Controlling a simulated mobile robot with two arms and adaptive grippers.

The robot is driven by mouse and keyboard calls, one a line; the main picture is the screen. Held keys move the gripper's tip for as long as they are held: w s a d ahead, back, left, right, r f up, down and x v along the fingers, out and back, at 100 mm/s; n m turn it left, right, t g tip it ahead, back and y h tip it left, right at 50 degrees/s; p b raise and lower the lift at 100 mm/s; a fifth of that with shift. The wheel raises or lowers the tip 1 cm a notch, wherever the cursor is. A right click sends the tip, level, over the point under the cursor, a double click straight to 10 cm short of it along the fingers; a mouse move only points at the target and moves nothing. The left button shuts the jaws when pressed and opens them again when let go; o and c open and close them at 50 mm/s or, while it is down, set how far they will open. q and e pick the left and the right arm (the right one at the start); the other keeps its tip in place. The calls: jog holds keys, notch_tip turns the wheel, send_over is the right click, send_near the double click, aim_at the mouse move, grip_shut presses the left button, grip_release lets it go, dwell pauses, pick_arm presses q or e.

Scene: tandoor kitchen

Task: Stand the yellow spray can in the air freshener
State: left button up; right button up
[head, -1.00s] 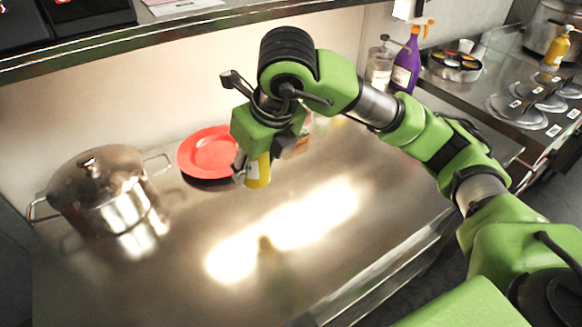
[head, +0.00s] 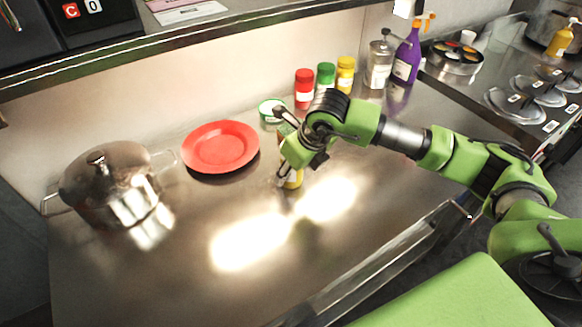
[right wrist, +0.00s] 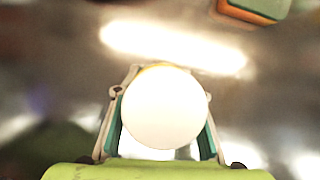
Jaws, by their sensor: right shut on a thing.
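My right gripper (head: 291,174) is shut on the yellow spray can (head: 291,181), which is upright and low over the steel counter; I cannot tell whether its base touches. In the right wrist view the can's round white top (right wrist: 163,107) sits between the fingers of my right gripper (right wrist: 163,120) and hides most of its yellow body. An orange and green block-like thing (right wrist: 254,8) lies at the top right edge of that view, apart from the can; it may be the air freshener. In the head view my arm hides most of that spot. My left gripper is not in view.
A red plate (head: 221,147) and a steel pot (head: 110,188) stand to the left. A green-rimmed tin (head: 271,113), a red jar (head: 304,90), a green one (head: 326,77), a yellow one (head: 345,75) and a purple spray bottle (head: 407,55) stand behind. The front counter is clear.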

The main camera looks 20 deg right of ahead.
jog(key=o, duration=0.8)
jog(key=shift+f, duration=0.2)
jog(key=o, duration=0.5)
jog(key=shift+r, duration=0.1)
jog(key=shift+c, duration=0.2)
